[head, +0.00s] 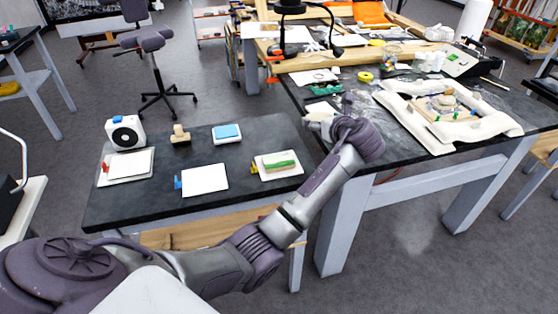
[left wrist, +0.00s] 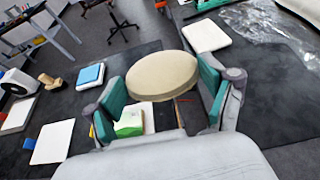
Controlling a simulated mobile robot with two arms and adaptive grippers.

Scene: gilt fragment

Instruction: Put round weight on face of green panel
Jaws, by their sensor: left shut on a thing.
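The round weight (left wrist: 162,76) is a flat beige disc. My left gripper (left wrist: 163,92) is shut on it, with a teal pad at each side, and holds it above the dark tables in the left wrist view. In the head view my left gripper (head: 335,112) is over the left edge of the right-hand table; the weight is hard to make out there. The green panel (head: 281,164) lies on a white tile at the right side of the small dark table. In the left wrist view the green panel (left wrist: 129,124) shows below the weight, partly hidden by the gripper.
The small dark table (head: 130,200) also holds a white device with a black dial (head: 125,132), a wooden stamp-like thing (head: 180,134), a blue-topped block (head: 227,133) and white tiles (head: 205,179). The right-hand table bears a padded tray (head: 420,110) and clutter.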

